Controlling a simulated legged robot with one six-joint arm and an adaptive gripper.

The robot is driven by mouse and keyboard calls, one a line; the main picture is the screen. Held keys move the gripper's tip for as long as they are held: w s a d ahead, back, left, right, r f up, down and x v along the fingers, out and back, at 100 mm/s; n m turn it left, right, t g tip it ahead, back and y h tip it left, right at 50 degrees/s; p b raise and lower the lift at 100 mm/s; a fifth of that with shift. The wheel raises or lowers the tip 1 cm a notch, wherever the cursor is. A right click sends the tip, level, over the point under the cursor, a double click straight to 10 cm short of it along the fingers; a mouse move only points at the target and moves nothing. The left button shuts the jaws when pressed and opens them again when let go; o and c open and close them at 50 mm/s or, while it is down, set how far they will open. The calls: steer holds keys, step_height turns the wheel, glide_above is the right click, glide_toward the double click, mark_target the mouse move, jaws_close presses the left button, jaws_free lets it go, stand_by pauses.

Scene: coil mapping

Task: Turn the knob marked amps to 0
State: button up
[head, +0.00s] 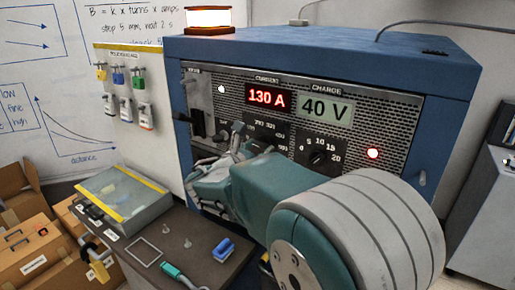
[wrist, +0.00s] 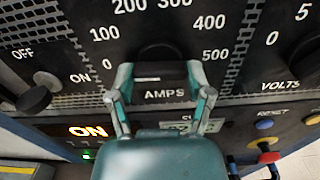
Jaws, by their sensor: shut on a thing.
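The blue power unit (head: 440,80) has a black panel with a red display (head: 268,98) reading 130 A and a grey display (head: 325,108) reading 40 V. In the wrist view, the dark amps knob (wrist: 158,55) sits above the AMPS label, inside a scale from 0 at lower left to 500 at lower right. My gripper (wrist: 160,78) has one finger on each side of the knob and is shut on it. In the head view, my gripper (head: 236,142) and arm hide most of this knob.
The volts knob (head: 318,158) is right of the amps knob. An on/off lever (wrist: 34,97) is to the left. A dark bench (head: 190,225) with a glass-lidded box (head: 125,200) stands in front.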

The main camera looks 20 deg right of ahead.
steer(key=shift+w+r+n, duration=0.1)
steer(key=shift+r+n, duration=0.05)
steer(key=shift+n, duration=0.35)
steer(key=o, duration=1.1)
steer(key=shift+o, duration=0.2)
steer(key=v, duration=1.2)
steer(key=shift+f, duration=0.25)
